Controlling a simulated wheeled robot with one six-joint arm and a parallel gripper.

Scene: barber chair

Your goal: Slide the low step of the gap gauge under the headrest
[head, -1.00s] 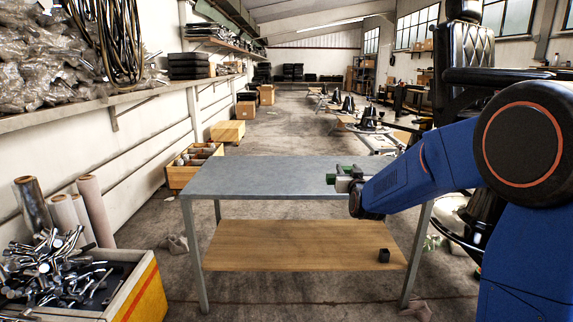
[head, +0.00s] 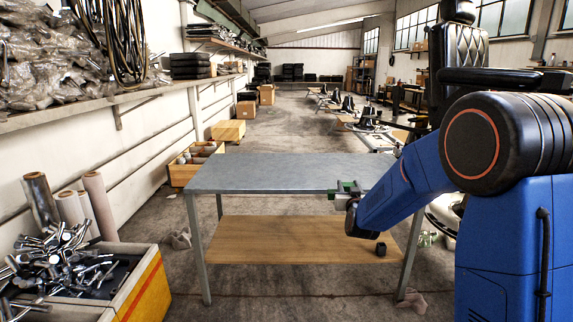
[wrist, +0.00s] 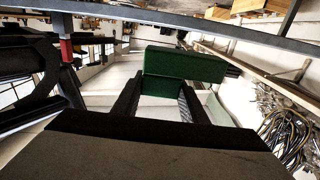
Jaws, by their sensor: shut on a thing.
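The gap gauge is a green stepped block (wrist: 180,68) that my gripper (wrist: 160,92) is shut on, between its two dark fingers in the wrist view. Its green also shows in the head view (head: 348,186), beside the grey table's right part. I cannot tell which step is the low one. The barber chair (head: 461,55) has a black quilted back and stands at the right of the head view, behind my blue arm. The black headrest (head: 458,10) tops it, cut by the upper picture edge. The gauge is well apart from the headrest. The gap under the headrest is not clearly visible.
A crate of metal parts (head: 130,290) is at lower left. A black armrest (head: 500,77) juts out. The floor beyond the table has open room.

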